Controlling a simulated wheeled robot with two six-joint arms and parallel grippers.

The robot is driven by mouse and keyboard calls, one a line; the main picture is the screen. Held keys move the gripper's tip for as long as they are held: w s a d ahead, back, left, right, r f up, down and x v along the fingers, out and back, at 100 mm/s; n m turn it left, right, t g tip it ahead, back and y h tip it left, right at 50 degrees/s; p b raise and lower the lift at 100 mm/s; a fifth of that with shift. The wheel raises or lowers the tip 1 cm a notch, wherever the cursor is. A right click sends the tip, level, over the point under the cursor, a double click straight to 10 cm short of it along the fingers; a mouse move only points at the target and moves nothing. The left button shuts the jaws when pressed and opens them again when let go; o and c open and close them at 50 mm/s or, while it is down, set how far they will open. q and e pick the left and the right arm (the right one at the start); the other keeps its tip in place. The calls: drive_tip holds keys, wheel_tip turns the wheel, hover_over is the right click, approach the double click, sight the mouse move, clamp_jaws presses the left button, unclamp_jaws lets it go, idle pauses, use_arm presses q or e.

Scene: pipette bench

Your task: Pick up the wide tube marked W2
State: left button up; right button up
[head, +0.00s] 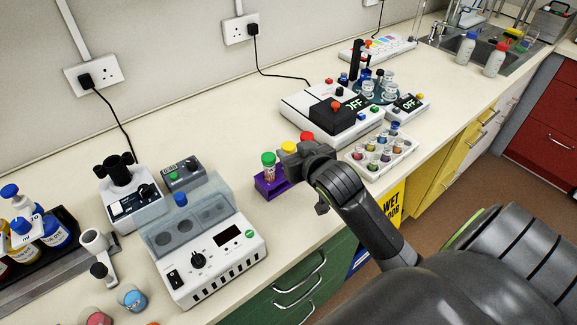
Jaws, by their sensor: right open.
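A purple rack (268,187) stands near the front edge of the bench. It holds wide tubes with a green cap (268,158), a yellow cap (289,147) and a red cap (307,138). No marking can be read on them, so I cannot tell which is W2. My right gripper (291,162) is open at the rack, in front of the yellow- and red-capped tubes, and hides their lower parts. I cannot tell whether its fingers touch a tube. My left gripper is not in view.
A white instrument with a clear lid (205,255) stands left of the rack. A white tray of small vials (382,158) is to its right. A device with a black block (332,115) stands behind. Bare bench lies behind the rack.

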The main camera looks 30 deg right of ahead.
drive_tip(key=p+x, duration=0.1)
drive_tip(key=x, duration=0.4)
drive_tip(key=shift+r, duration=0.2)
clamp_jaws()
